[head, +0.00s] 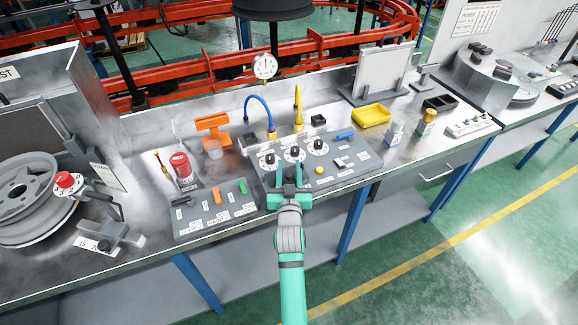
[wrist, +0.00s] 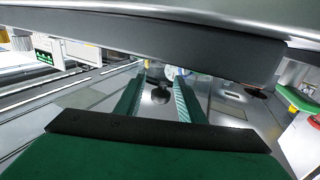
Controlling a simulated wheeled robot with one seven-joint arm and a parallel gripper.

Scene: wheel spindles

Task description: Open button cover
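My gripper (head: 289,172) is over the front left of a grey control panel (head: 350,176). Its two teal fingers are apart with nothing held between them. In the wrist view the fingers (wrist: 162,78) also stand apart, with a dark round knob (wrist: 160,96) showing beyond and between them. The panel bears dials with black knobs (head: 294,153), a yellow round button (head: 319,170) and small pale switches (head: 340,162). I cannot tell which part is the button cover; the gripper hides some of the panel.
A smaller panel (head: 213,208) with coloured switches lies to the left. A yellow tray (head: 371,115) and small bottles (head: 394,132) are to the right.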

